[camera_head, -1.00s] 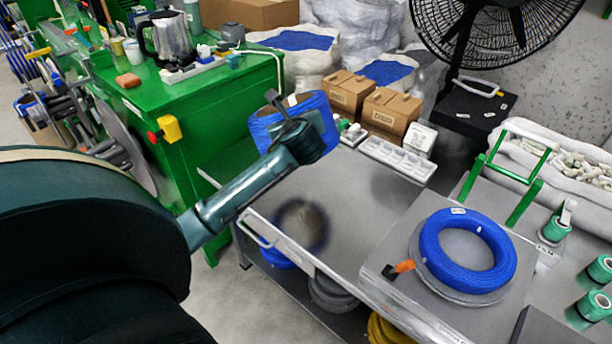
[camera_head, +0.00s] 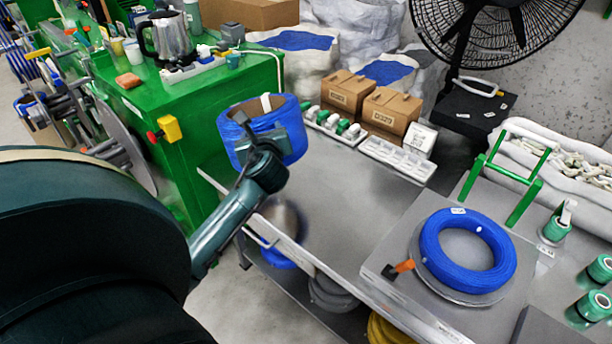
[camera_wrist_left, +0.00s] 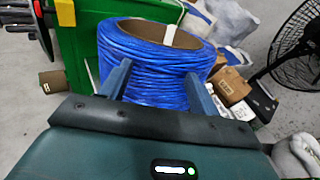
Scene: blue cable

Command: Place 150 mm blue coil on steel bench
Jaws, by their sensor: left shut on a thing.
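My left gripper (camera_head: 262,150) is shut on a blue cable coil (camera_head: 246,114), which it holds up in the air beside the green workbench. A second blue coil (camera_head: 430,250) lies flat on a round plate on a grey platform further right. My right gripper does not show.
A green workbench (camera_head: 180,95) with a kettle (camera_head: 166,38) stands at the left. White trays (camera_head: 396,158), cardboard boxes (camera_head: 390,108) and a small white card box line the bench's back edge. Green rolls (camera_head: 556,230) stand at the right. A black fan (camera_head: 490,30) is behind.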

